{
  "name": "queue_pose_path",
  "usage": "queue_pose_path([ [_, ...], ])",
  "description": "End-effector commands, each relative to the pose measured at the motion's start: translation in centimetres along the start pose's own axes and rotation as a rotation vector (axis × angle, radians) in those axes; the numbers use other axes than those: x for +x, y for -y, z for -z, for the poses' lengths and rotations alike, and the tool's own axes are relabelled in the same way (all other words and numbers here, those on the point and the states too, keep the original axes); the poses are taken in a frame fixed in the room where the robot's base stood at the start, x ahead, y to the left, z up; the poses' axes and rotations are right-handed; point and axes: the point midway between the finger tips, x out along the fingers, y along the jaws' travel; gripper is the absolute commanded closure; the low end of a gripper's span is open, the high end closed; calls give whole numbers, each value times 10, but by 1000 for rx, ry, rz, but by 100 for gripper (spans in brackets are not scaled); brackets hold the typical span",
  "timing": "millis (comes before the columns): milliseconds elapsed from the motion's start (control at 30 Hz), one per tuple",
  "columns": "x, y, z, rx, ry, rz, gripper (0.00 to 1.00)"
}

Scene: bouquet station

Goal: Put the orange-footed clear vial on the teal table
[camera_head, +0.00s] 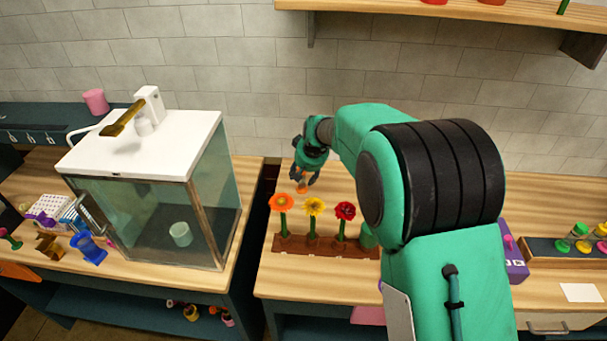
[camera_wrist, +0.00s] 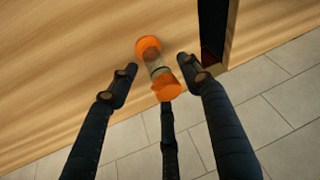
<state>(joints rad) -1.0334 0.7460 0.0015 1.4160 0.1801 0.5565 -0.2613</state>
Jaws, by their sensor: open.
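The clear vial (camera_wrist: 156,70) has an orange foot and an orange end cap, with a clear middle, and is over the wooden table top in the wrist view. In the head view, a small orange part of it (camera_head: 302,189) shows below my gripper (camera_head: 306,174), behind the flower row. My gripper (camera_wrist: 157,68) is open, with dark fingers either side of the vial and a third below it. I cannot tell whether any finger touches it. A dark teal surface (camera_head: 45,113) lies at the back left, partly hidden by the glass tank.
A brown rack (camera_head: 325,246) with orange, yellow and red flowers stands in front of my gripper. A white-lidded glass tank (camera_head: 150,205) stands on the left table. A pink cup (camera_head: 95,101) is on the teal surface. A gap separates the two wooden tables.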

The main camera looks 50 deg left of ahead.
Motion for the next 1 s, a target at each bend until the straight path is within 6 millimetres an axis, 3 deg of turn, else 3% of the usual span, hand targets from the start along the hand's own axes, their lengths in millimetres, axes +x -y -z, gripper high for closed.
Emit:
queue_pose_path([
  [267,-17,0,2,0,-1,0,52],
  [800,-96,0,1,0,-1,0,52],
  [1000,-115,0,1,0,-1,0,52],
])
